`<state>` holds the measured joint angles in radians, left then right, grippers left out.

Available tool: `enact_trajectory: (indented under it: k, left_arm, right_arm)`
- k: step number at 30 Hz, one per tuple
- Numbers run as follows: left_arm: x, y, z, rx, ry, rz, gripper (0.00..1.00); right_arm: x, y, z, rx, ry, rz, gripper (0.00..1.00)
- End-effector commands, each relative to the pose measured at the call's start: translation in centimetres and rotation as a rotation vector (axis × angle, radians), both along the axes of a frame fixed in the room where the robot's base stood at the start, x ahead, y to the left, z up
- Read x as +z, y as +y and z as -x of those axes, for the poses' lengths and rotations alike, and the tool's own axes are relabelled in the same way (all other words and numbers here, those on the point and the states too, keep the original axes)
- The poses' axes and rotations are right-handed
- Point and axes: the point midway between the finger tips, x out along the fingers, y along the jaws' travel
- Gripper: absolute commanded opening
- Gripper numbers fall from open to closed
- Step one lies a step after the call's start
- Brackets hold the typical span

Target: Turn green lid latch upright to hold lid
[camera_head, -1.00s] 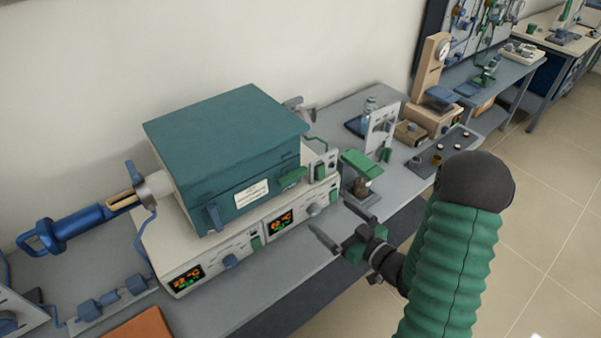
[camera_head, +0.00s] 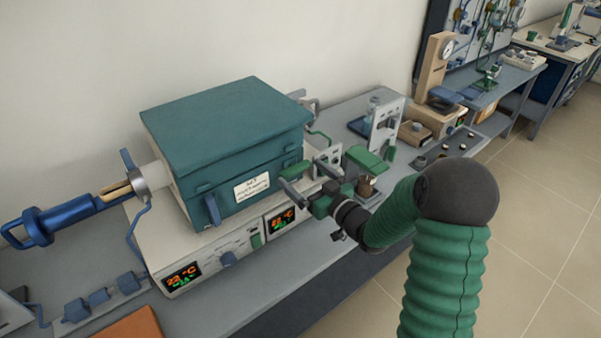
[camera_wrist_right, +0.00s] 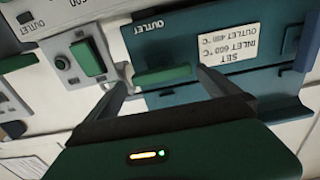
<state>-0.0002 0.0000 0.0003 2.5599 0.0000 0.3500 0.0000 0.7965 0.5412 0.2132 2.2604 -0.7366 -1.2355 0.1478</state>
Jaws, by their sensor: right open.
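The green lid latch (camera_head: 293,170) lies sideways on the front of the teal furnace box (camera_head: 184,182), near its right end. In the right wrist view the latch (camera_wrist_right: 162,76) is lengthwise across the picture, between the finger tips. The teal lid (camera_head: 225,120) is down on the box. My right gripper (camera_head: 306,178) is open in front of the latch, with no visible hold on it; its two fingers (camera_wrist_right: 160,88) reach toward the box front. My left gripper is not in view.
A blue latch (camera_head: 212,210) hangs on the box's left front. Below are the pale control base (camera_head: 205,262) with lit displays and a green switch (camera_wrist_right: 88,58). A green-topped stand (camera_head: 366,160) is close to my right gripper. The bench front (camera_head: 300,275) is clear.

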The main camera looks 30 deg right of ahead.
Motion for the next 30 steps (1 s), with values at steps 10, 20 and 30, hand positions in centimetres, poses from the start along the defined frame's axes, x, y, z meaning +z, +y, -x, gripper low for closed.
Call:
enact_trajectory:
  k: [10,20,30]
  left_arm:
    - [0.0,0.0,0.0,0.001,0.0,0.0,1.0]
    - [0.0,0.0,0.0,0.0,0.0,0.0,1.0]
    - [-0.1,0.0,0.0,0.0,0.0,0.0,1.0]
  right_arm:
    - [-0.1,-0.1,-2.2,-0.001,0.0,-0.002,1.0]
    - [-0.1,-0.1,-2.2,-0.003,0.0,-0.001,0.7]
    - [-0.1,-0.1,-2.2,-0.002,-0.002,0.003,0.47]
